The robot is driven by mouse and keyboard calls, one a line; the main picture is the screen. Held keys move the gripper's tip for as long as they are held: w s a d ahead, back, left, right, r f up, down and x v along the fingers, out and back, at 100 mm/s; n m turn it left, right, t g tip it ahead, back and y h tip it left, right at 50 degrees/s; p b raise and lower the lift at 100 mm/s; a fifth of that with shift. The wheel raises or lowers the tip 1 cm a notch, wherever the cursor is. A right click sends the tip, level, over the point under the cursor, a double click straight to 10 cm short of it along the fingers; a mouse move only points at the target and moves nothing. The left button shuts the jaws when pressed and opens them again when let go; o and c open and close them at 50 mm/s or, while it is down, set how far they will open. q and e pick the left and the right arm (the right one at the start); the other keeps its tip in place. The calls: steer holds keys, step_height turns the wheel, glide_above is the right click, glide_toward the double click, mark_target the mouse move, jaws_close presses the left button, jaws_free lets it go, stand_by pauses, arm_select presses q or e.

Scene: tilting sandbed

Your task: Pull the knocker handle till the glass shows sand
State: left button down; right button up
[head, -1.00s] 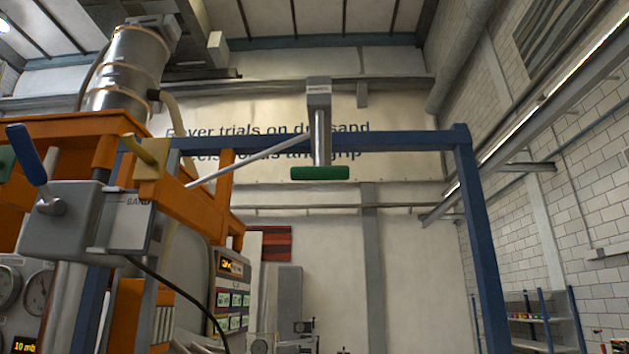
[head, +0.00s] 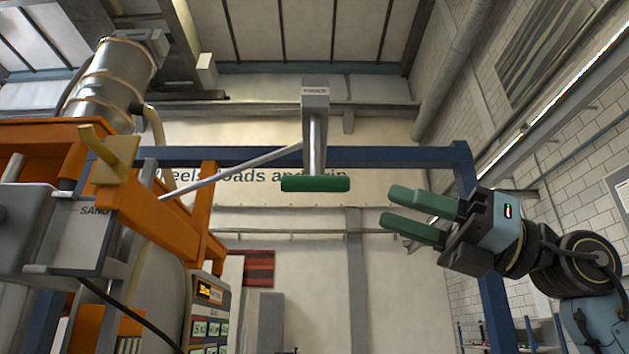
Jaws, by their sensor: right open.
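The knocker handle (head: 315,184) is a green horizontal bar at the lower end of a grey metal rod (head: 315,145). The rod hangs from a grey box (head: 315,95) above the blue crossbeam. My right gripper (head: 388,208) comes in from the right with its green fingers pointing left. It is open and empty, to the right of the handle and slightly lower in the picture, apart from it. A grey box marked SAND (head: 88,240) is at the left; I cannot make out sand in a glass. My left gripper is out of view.
A blue frame (head: 400,156) spans behind the handle, with a post down the right side. An orange structure (head: 195,245) and a metal cylinder (head: 112,85) stand at the left. A yellow block (head: 110,165) sits on the orange structure. The space below the handle looks clear.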

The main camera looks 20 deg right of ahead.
mark_target(317, 184)
steer(key=p+x, duration=0.2)
steer(key=x, duration=1)
steer(key=shift+s+f+p, duration=0.1)
steer(key=shift+p, duration=0.2)
jaws_close()
